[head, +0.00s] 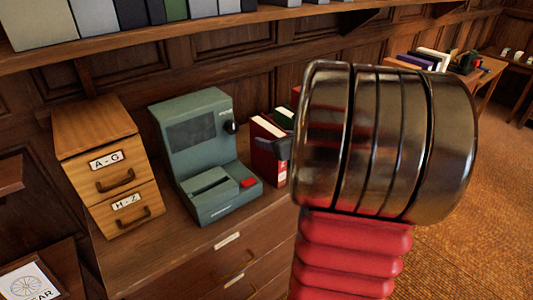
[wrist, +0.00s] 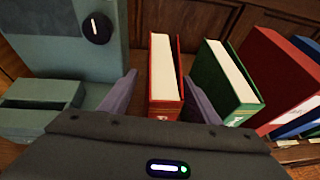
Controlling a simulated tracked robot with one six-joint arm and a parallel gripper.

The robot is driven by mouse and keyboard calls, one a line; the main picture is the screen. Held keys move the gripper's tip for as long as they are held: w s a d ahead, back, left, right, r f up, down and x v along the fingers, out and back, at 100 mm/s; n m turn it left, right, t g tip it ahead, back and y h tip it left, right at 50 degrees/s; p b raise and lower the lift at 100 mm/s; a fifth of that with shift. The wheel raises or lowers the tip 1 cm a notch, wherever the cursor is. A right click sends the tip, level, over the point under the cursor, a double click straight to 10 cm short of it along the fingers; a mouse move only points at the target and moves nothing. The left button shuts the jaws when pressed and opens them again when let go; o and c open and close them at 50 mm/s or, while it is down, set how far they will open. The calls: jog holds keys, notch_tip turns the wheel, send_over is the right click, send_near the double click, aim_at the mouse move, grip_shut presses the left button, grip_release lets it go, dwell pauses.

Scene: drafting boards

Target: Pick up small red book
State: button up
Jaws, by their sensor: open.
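The small red book (wrist: 165,104) stands upright with its pale page edges facing up, near the middle of the wrist view. In the head view the red book (head: 264,160) stands just right of the green-grey machine. My gripper (wrist: 161,88) is open, with one finger to the left of the red book and the other to its right, between it and the green book. I cannot tell whether either finger touches it. In the head view my arm hides most of the gripper.
A green book (wrist: 226,80) and a larger red book (wrist: 277,75) stand to the right, with blue ones beyond. The green-grey machine (head: 203,145) is close on the left. A wooden drawer box (head: 105,155) stands farther left. A shelf (head: 170,38) runs overhead.

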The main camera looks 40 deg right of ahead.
dwell(0.4)
grip_shut()
dwell(0.5)
jog(key=shift+r, duration=0.1)
dwell(0.7)
